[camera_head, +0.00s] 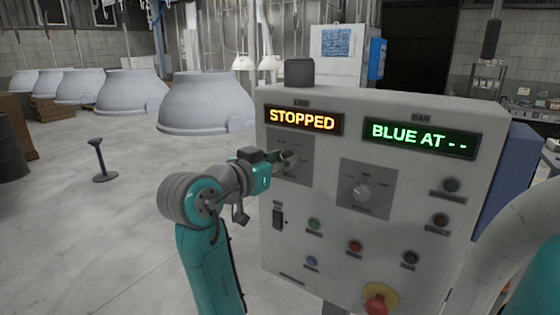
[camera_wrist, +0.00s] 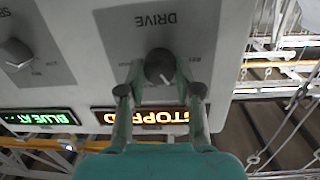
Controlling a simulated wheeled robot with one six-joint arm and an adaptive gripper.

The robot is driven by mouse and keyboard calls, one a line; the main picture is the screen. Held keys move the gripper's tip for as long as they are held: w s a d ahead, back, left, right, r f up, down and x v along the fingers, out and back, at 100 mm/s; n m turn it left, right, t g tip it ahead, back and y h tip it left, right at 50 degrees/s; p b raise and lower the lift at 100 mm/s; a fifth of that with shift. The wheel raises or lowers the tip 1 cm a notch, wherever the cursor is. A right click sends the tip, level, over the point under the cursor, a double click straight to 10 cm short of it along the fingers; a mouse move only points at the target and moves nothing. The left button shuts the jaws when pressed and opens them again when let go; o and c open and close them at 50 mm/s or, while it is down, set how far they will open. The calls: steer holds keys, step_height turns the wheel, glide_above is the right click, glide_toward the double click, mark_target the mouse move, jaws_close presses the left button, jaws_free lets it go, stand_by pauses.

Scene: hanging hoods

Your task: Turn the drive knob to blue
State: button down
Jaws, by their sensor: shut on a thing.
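The drive knob (camera_wrist: 160,66) is a dark round dial on a grey plate marked DRIVE, upside down in the wrist view. A pale pointer mark shows on its lower edge. My gripper (camera_wrist: 161,76) is shut on the knob, one finger on each side. In the head view my gripper (camera_head: 283,161) reaches the upper left dial plate (camera_head: 299,176) and hides most of the knob. The colour words around the knob are too small or covered to read. An orange display (camera_head: 303,120) reads STOPPED. A green display (camera_head: 420,138) reads BLUE AT --.
A second knob (camera_head: 361,191) sits on its own plate to the right. Below are a black switch (camera_head: 279,217), several small buttons and lamps, and a red emergency button (camera_head: 377,298) on yellow. Large grey hoods (camera_head: 207,104) stand at the back left. The floor left of the panel is mostly clear.

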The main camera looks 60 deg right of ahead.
stand_by(0.3)
steer(key=c, duration=0.8)
jaws_free()
steer(key=shift+a, duration=0.15)
steer(key=a, duration=0.7)
steer(key=w+a+r, duration=0.1)
steer(key=a, duration=0.3)
steer(key=shift+w+a, duration=0.1)
steer(key=shift+a, duration=0.2)
steer(key=shift+w+f, duration=0.1)
